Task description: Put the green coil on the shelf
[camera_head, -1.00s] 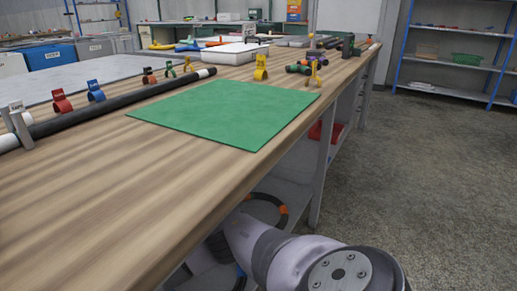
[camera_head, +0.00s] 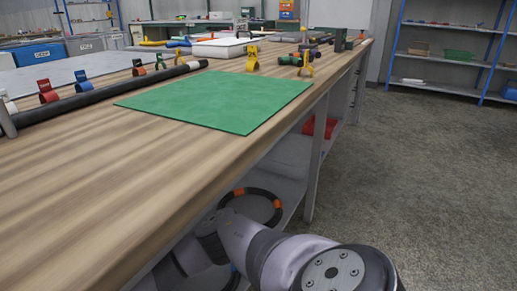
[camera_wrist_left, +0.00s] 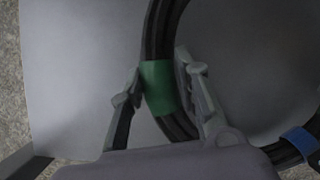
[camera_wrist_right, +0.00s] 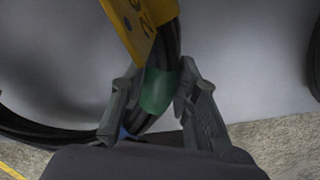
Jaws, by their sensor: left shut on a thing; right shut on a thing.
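The green coil is a black hose ring with green bands. In the left wrist view my left gripper (camera_wrist_left: 158,92) is shut around the coil (camera_wrist_left: 156,38) at a green band. In the right wrist view my right gripper (camera_wrist_right: 155,95) is shut around the coil at another green band (camera_wrist_right: 158,92), just below a yellow tag (camera_wrist_right: 142,22) with dark marks. A grey surface lies behind the coil in both wrist views; I cannot tell whether the coil touches it. The lower shelf (camera_head: 288,190) under the workbench shows in the head view. Neither gripper shows there.
A black coil with orange bands (camera_head: 277,203) is under the bench, close to my arm. A red bin (camera_head: 320,127) stands farther along. The wooden bench top (camera_head: 130,160) holds a green mat (camera_head: 215,100). A blue band (camera_wrist_left: 300,140) shows in the left wrist view.

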